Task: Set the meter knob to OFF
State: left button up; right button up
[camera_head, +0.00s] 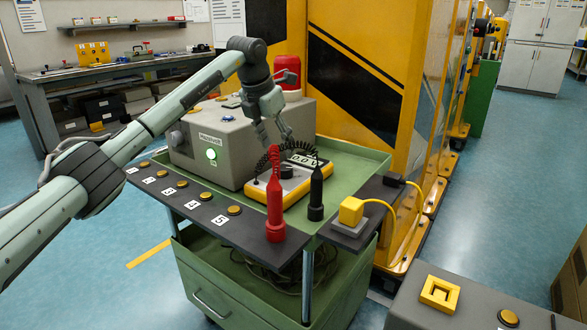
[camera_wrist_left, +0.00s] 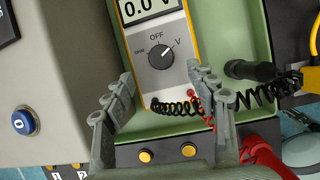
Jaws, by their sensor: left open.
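The yellow-edged meter (camera_head: 283,184) lies on the green cart's top, with its display lit. In the left wrist view, the grey meter face (camera_wrist_left: 178,84) carries a round dark knob (camera_wrist_left: 161,54). OFF is printed above the knob, V at its right and OHM at its left. The knob's white mark points up and right, toward the V side. The display reads 0.0 V. My left gripper (camera_head: 274,136) is above the meter, open and empty. In the wrist view its fingers (camera_wrist_left: 161,76) stand on either side below the knob, apart from it. My right gripper is not in view.
A red probe (camera_head: 275,208) and a black probe (camera_head: 316,192) stand near the meter, with coiled leads. A yellow plug (camera_head: 351,211) sits at the right; numbered buttons line the front ledge (camera_head: 252,222).

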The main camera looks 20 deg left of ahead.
aim_at(285, 168)
pick_arm(q)
jog(key=x, duration=0.7)
jog(key=shift+d+f, duration=0.1)
jog(key=shift+f, duration=0.2)
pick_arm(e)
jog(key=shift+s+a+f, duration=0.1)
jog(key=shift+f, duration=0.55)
pick_arm(q)
jog(key=c, duration=1.2)
jog(key=shift+o, duration=0.2)
jog(key=shift+p, duration=0.3)
